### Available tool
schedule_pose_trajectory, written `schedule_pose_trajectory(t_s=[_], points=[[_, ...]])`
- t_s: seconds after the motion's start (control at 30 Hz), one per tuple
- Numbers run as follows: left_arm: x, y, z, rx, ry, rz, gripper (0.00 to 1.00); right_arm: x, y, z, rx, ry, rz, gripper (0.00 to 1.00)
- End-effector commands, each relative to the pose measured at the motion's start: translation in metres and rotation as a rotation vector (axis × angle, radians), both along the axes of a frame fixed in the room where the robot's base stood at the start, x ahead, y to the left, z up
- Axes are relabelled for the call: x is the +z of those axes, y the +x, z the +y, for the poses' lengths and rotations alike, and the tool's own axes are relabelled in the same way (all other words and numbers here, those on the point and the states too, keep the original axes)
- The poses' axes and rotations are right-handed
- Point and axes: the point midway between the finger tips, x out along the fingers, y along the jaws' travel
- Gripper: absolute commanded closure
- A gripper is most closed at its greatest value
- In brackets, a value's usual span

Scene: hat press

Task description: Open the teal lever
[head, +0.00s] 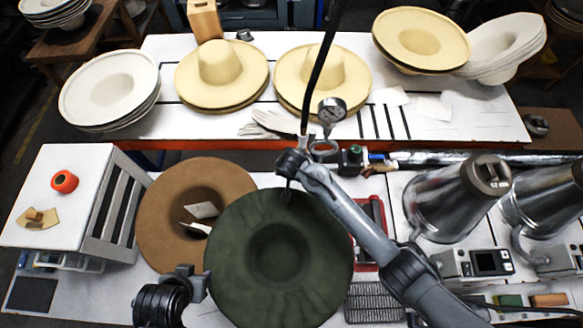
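No part is clearly a teal lever. A small green fitting (354,150) and a blue piece (376,156) sit by the pipework behind the front bench, under a round pressure gauge (331,110). I cannot tell whether either is the lever. My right gripper (287,194) points down at the far rim of the dark green hat (278,254), left of these fittings and apart from them. My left gripper (190,284) is low in the picture, by the left edge of the green hat. Both grippers are small and dark, and their finger gaps are not clear.
A brown hat (165,215) with pale scraps lies left of the green hat. Metal cone-shaped vessels (445,205) stand at right, near a small control box (490,262). A dark cable (322,60) hangs down. Straw and white hats (220,75) fill the back table.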

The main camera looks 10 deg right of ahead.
Motion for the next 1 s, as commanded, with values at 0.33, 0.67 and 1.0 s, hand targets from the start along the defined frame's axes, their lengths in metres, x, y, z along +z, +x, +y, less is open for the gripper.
schedule_pose_trajectory(t_s=[0.33, 0.67, 1.0], points=[[0.000, 0.000, 0.002, -0.005, 0.008, 0.000, 0.57, 0.000, 0.000, 0.000, 0.000, -0.001, 0.000, 1.00], [0.000, 0.000, 0.001, -0.001, 0.002, 0.000, 0.57, 0.000, 0.000, 0.000, 0.000, -0.001, 0.000, 1.00], [0.014, 0.000, -0.002, 0.004, -0.006, 0.002, 0.57, 0.009, 0.003, -0.001, -0.004, 0.005, 0.035, 1.00]])
